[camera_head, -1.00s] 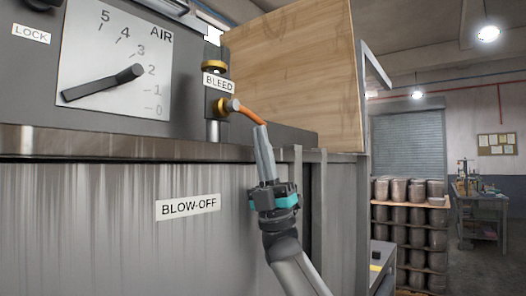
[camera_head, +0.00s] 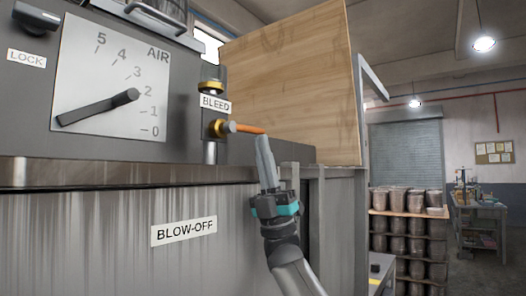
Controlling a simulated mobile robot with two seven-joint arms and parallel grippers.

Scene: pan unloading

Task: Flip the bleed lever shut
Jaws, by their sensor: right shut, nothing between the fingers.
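The bleed lever (camera_head: 248,129) has an orange handle. It sticks out to the right, almost level, from a brass-coloured valve body (camera_head: 218,128) below the BLEED label (camera_head: 215,103). My right gripper (camera_head: 263,138) is shut and empty. Its fingertips point up and are at the lever's outer end, just under it; they seem to touch it, but the exact contact is hard to tell. My left gripper is not in view.
The AIR gauge (camera_head: 85,115) has a black pointer directed to the lower left. A ledge (camera_head: 110,172) runs below it, above a BLOW-OFF label (camera_head: 184,232). A wooden panel (camera_head: 290,80) stands behind the lever. Stacked pots (camera_head: 408,200) stand farther right.

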